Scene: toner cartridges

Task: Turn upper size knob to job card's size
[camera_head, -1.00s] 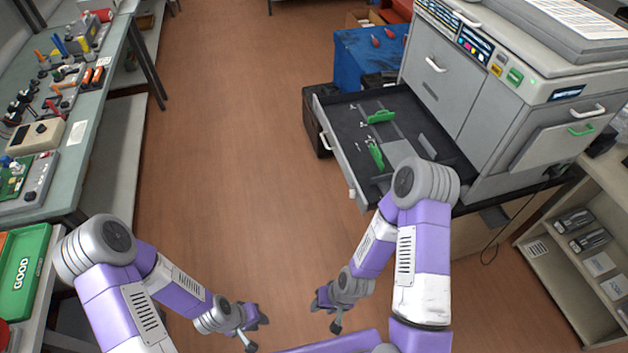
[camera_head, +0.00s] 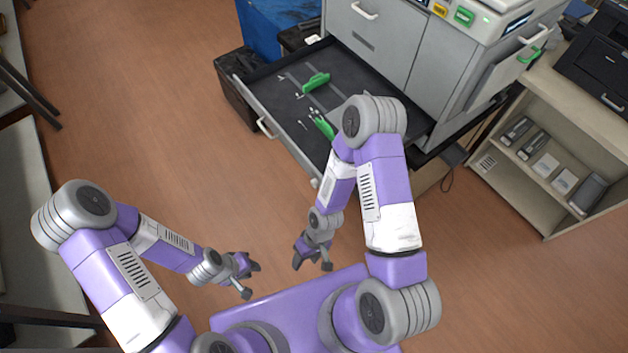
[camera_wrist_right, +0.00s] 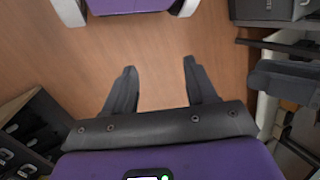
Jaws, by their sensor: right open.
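A grey printer (camera_head: 400,50) stands at the top right with a dark paper drawer (camera_head: 290,92) pulled out. Two green guides stand in the drawer, a far one (camera_head: 316,81) and a near one (camera_head: 323,126), with small pale parts beside them. A small pale knob (camera_head: 315,183) sits at the drawer's front corner. I cannot make out which part is the upper size knob, and no job card is identifiable. My right gripper (camera_head: 311,262) hangs below the drawer, apart from it; the right wrist view shows its fingers (camera_wrist_right: 162,82) apart and empty. My left gripper (camera_head: 250,275) is over floor; its opening is unclear.
A shelf unit (camera_head: 545,165) with boxes stands at the right, a black printer (camera_head: 597,62) at the far right. The floor (camera_head: 160,140) at left is clear.

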